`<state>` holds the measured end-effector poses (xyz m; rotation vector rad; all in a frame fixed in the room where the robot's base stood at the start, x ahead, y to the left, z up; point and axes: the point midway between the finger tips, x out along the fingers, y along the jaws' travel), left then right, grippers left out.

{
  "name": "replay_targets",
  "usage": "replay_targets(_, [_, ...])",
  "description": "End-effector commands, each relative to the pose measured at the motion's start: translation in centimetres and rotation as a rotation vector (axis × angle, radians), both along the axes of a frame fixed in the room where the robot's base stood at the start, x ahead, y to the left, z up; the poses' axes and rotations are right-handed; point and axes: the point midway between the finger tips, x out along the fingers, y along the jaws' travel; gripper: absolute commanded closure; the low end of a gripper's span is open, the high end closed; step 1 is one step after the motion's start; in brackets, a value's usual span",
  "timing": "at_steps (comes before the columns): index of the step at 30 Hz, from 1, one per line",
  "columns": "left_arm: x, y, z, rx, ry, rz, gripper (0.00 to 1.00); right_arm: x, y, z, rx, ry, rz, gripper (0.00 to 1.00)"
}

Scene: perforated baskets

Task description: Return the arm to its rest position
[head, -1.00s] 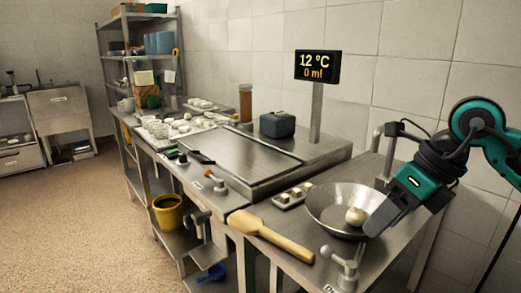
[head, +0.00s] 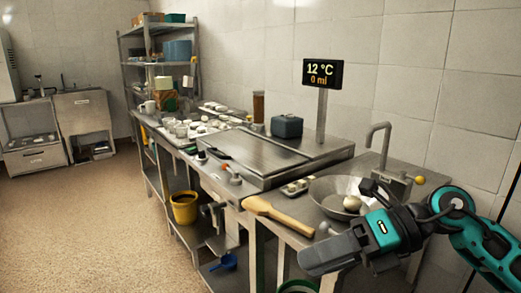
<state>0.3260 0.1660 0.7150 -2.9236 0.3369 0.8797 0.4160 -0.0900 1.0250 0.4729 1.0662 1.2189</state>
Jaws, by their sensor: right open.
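My right arm comes in from the right edge, teal and black. Its gripper (head: 322,257) points left, in front of the near end of the counter. It is open, with nothing visible in it, and its fingers look close together from this angle. A metal bowl (head: 325,188) with a pale round item (head: 351,203) in it sits on the counter behind the gripper and is partly covered by the arm. My left gripper is not in view.
The steel counter (head: 230,188) runs away to the left. A wooden paddle (head: 277,215) lies near its front edge. A faucet (head: 379,131) stands behind the bowl. A yellow bucket (head: 184,208) sits on the lower shelf. The floor at left is clear.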

Motion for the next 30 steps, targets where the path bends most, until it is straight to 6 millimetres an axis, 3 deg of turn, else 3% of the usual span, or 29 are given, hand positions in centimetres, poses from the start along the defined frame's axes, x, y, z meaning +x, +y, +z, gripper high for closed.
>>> replay_targets(3, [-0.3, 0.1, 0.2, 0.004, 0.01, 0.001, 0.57, -0.8, 2.9, 1.1, 0.326, 0.176, -0.07, 0.44])
replay_targets(5, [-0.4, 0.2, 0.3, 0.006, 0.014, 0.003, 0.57, -0.5, 3.4, 1.7, 0.488, 0.275, -0.14, 0.44])
replay_targets(8, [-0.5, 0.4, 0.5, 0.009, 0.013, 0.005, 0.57, 0.7, 3.0, 1.8, 0.736, 0.457, -0.294, 0.44])
replay_targets(11, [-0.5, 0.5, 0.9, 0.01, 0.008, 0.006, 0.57, 2.3, 1.3, 0.1, 0.95, 0.657, -0.495, 0.44])
replay_targets(14, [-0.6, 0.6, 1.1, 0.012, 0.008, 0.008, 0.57, 3.5, -1.2, -3.6, 1.12, 0.871, -0.735, 0.44])
replay_targets(17, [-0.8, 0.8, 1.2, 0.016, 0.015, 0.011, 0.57, 3.2, -3.9, -9.2, 1.244, 1.1, -1.008, 0.44])
replay_targets(21, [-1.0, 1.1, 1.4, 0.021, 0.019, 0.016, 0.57, -0.3, -7.0, -18.4, 1.319, 1.414, -1.4, 0.44])
replay_targets(24, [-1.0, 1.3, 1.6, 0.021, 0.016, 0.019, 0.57, -3.9, -8.1, -23.4, 1.315, 1.588, -1.618, 0.44])
replay_targets(27, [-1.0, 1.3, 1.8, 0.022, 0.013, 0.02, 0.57, -7.1, -8.6, -26.8, 1.294, 1.714, -1.77, 0.44])
replay_targets(30, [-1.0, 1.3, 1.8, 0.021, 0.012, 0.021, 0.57, -9.2, -8.7, -28.6, 1.273, 1.787, -1.858, 0.44])
